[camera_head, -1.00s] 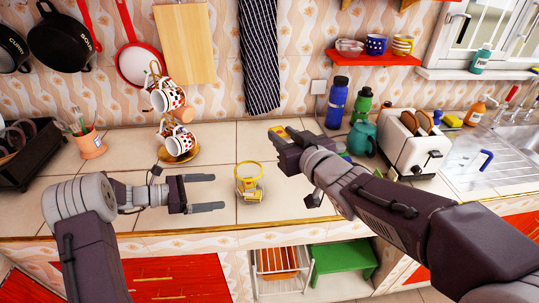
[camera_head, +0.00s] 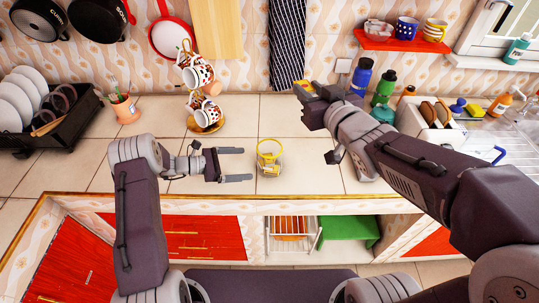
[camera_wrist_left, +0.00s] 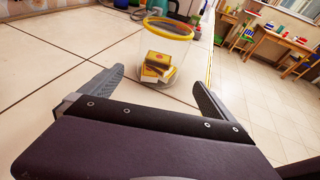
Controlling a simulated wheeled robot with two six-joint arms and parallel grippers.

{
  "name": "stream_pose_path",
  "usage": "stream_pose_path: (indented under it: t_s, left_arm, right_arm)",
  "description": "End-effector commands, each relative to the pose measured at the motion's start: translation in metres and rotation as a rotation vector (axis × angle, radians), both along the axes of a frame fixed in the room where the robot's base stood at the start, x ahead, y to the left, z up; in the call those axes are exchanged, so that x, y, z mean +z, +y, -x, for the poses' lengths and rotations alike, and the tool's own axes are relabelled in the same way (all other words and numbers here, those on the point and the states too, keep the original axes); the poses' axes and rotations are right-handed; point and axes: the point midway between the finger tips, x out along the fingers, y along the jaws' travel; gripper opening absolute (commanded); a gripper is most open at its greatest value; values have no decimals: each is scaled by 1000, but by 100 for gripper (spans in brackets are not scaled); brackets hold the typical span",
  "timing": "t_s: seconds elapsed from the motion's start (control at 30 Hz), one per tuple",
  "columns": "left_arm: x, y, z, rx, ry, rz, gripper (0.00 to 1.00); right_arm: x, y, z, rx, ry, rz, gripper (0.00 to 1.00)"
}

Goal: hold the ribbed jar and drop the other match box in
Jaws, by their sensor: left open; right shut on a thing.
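The clear jar (camera_head: 270,157) with a yellow rim stands on the tiled counter. In the left wrist view the jar (camera_wrist_left: 178,50) has yellow match boxes (camera_wrist_left: 158,67) lying at its bottom. My left gripper (camera_head: 243,164) is open just left of the jar in the head view, its fingers pointing toward it and apart from it. My right gripper (camera_head: 304,91) is shut, above and to the right of the jar; what it holds is mostly hidden, with a bit of yellow at its tips, apparently the other match box.
A mug tree (camera_head: 207,113) stands behind my left gripper. Bottles (camera_head: 361,76) and a white toaster (camera_head: 427,122) stand at the right, near my right arm. A dish rack (camera_head: 60,125) is at the far left. The counter around the jar is clear.

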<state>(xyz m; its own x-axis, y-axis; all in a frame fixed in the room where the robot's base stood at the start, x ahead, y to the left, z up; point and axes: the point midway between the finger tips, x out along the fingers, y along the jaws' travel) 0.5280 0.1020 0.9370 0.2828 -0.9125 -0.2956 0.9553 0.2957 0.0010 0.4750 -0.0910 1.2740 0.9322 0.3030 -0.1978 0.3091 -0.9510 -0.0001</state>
Motion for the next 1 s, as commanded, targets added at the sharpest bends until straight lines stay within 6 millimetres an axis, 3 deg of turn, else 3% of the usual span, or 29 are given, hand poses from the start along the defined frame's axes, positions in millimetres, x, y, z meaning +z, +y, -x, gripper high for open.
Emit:
stream_pose_path:
  t_s: [0.17, 0.6, 1.0]
  left_arm:
    - [-6, -10, -3, -3, 0, 0, 100]
    - [-30, -77, -23, -3, 0, 1, 100]
    - [-31, -91, -29, 0, 0, 0, 100]
  right_arm:
    - [-6, 0, 0, 0, 0, 0, 0]
    - [-31, 0, 0, 0, 0, 0, 0]
    - [-36, 0, 0, 0, 0, 0, 0]
